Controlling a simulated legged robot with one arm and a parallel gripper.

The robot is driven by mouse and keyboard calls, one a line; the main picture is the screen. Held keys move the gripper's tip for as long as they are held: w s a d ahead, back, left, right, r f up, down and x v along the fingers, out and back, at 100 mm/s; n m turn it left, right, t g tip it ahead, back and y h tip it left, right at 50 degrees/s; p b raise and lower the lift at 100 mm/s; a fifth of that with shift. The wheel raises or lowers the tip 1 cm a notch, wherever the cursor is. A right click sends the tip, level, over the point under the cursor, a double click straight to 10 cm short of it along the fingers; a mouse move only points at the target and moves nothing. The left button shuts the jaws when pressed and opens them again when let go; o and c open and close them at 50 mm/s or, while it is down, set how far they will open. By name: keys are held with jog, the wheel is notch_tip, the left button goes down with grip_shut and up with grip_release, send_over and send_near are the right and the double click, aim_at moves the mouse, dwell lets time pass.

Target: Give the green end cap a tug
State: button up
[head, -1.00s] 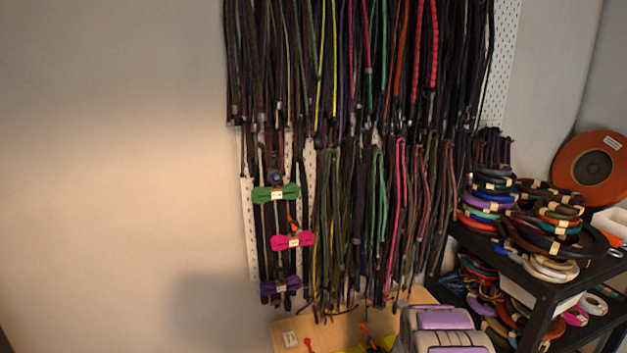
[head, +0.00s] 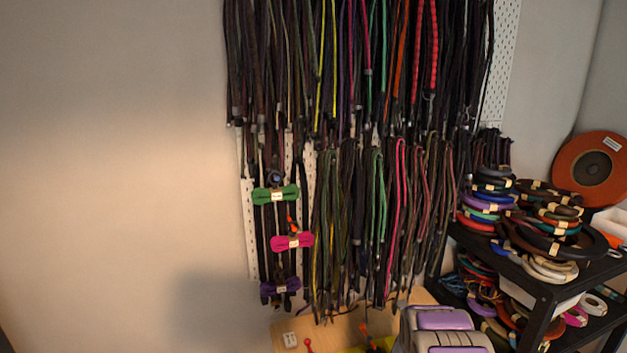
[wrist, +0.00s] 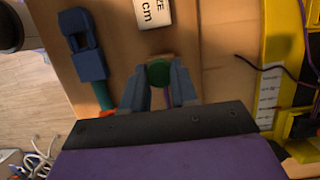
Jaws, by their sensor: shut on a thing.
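The green end cap (wrist: 158,73) shows in the wrist view as a dark green round end, between the fingertips of my gripper (wrist: 160,80). The two grey-blue fingers are shut on it, one on each side. A thin purple strand (wrist: 168,98) shows between the fingers just below the cap. The rest of the cord is hidden by the gripper body. I cannot make out the cap in the head view.
Around the gripper is a wooden board (wrist: 215,50) with a white label block (wrist: 153,12), a blue fixture (wrist: 84,45) at left and a yellow frame with a scale (wrist: 268,95) at right. Many cords (head: 345,210) hang on the wall. A black shelf (head: 545,290) holds coiled cords.

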jog(key=shift+s+f, duration=0.1)
jog(key=shift+f, duration=0.05)
jog(key=o, duration=1.4)
jog(key=shift+p+v, duration=1.75)
jog(key=shift+v, duration=1.35)
